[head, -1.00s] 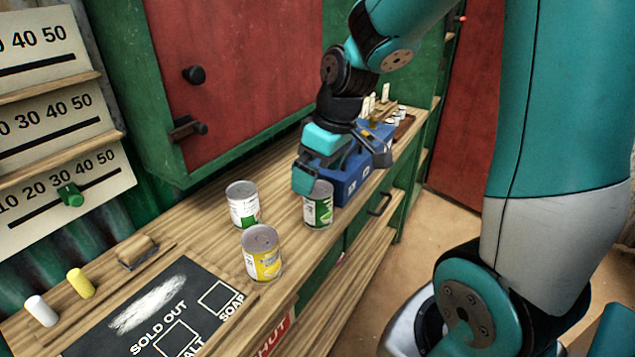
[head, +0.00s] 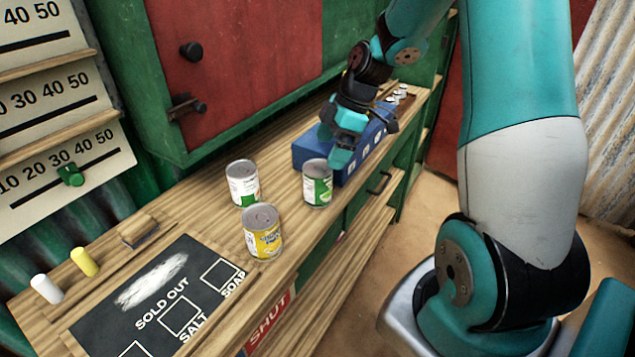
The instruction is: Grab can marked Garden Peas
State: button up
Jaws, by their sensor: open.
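Three cans stand upright on the wooden counter. One can (head: 317,184) has a white and green label and is nearest my gripper. A second can (head: 243,184) with a white, green and partly red label stands to its left. A yellow-labelled can (head: 263,233) stands in front. The label words are too small to read, so I cannot tell which is Garden Peas. My gripper (head: 346,150) is open and empty, up and to the right of the nearest can, over the blue box. It appears apart from the cans.
A blue box (head: 308,153) sits behind the nearest green can. The red cabinet door (head: 240,60) rises behind the counter.

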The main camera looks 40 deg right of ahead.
aim_at(320, 167)
jog(key=x, duration=0.3)
jog(key=p+x, duration=0.1)
jog(key=x, duration=0.3)
jog(key=shift+w+d+f, duration=0.1)
jog(key=shift+w+f, duration=0.1)
jog(key=shift+w, duration=0.05)
jog(key=c, duration=1.2)
